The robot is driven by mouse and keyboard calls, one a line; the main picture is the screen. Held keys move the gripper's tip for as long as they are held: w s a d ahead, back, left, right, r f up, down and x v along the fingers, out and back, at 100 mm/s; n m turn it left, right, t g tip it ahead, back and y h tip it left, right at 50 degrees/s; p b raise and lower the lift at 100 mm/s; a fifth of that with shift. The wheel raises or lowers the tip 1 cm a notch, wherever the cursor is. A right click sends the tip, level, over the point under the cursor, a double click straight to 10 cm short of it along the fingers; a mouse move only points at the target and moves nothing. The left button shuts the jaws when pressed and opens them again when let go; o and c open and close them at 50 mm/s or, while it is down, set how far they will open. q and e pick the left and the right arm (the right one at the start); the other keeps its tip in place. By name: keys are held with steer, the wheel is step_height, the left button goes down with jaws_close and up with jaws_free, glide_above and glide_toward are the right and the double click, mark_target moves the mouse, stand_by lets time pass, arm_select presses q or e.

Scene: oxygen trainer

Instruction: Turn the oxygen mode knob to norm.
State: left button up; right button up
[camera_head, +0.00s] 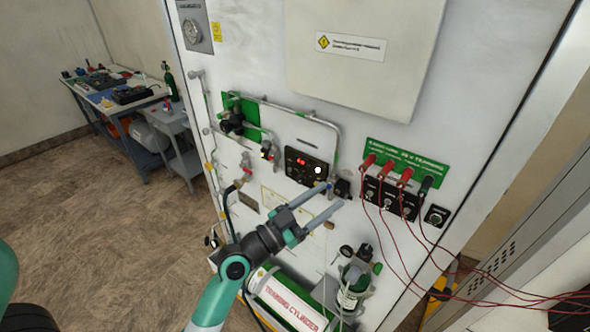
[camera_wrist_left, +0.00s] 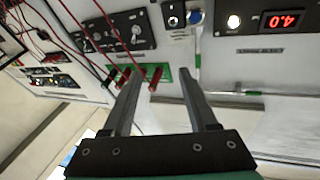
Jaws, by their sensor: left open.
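My left gripper (camera_head: 334,196) is open and empty in front of the white trainer panel, with its two long grey fingers pointing at the small controls right of the black display panel (camera_head: 305,166). In the left wrist view the open fingers (camera_wrist_left: 160,73) reach toward the panel surface. A small black control plate (camera_head: 342,189) is just beyond the fingertips; it also shows in the left wrist view (camera_wrist_left: 173,16), beside a blue round control (camera_wrist_left: 195,17). Labels are too small to read, so I cannot tell which control is the oxygen mode knob or its setting. My right gripper is not in view.
The training cylinder (camera_head: 290,302) and a regulator (camera_head: 357,268) are below. Metal pipes (camera_head: 300,113) run above. A workbench (camera_head: 115,95) stands far left.

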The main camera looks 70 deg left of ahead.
mark_target(298, 181)
arm_select(q)
steer(key=s+a+f+n+g+y+p, duration=0.2)
steer(key=s+a+f+n+g+y, duration=0.3)
steer(key=s+a+f, duration=0.5)
steer(key=x, duration=0.3)
steer(key=r+p+x, duration=0.1)
steer(key=x, duration=0.3)
steer(key=r+x, duration=0.1)
steer(key=x, duration=0.2)
steer(key=shift+w+r+p, duration=0.25)
steer(key=shift+w+p, duration=0.05)
steer(key=shift+w, duration=0.2)
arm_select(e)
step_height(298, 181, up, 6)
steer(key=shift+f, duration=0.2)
arm_select(q)
steer(key=shift+c, duration=0.3)
jaws_close()
